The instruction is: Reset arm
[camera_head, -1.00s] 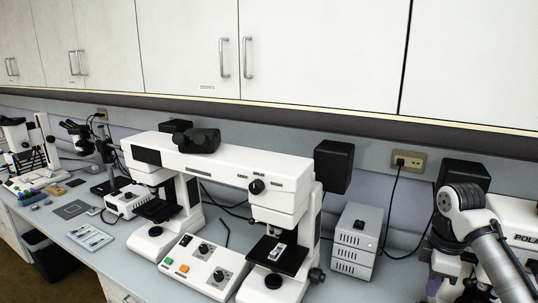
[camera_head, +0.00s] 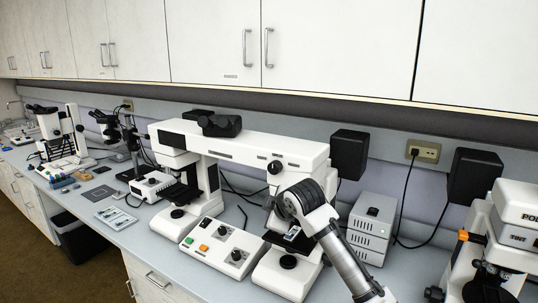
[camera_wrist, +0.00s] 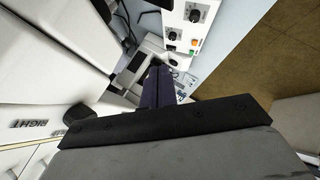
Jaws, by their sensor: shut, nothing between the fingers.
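My gripper (camera_wrist: 158,86) shows in the wrist view with its dark fingers together and nothing between them. In the head view my arm crosses in front of the right part of the white double-stage microscope (camera_head: 240,147), and my fingers cannot be made out there. A slide sits on the right stage, partly hidden by my arm. In the wrist view a large white housing marked "RIGHT" (camera_wrist: 40,60) is close on the left. I cannot tell whether anything touches my arm.
A control box (camera_head: 220,243) with knobs stands between the microscope's stages. A grey power unit (camera_head: 371,228) stands to the right, with another white microscope (camera_head: 512,228) beyond. Cabinets (camera_head: 340,45) hang above. Open floor (camera_head: 95,265) lies in front of the bench.

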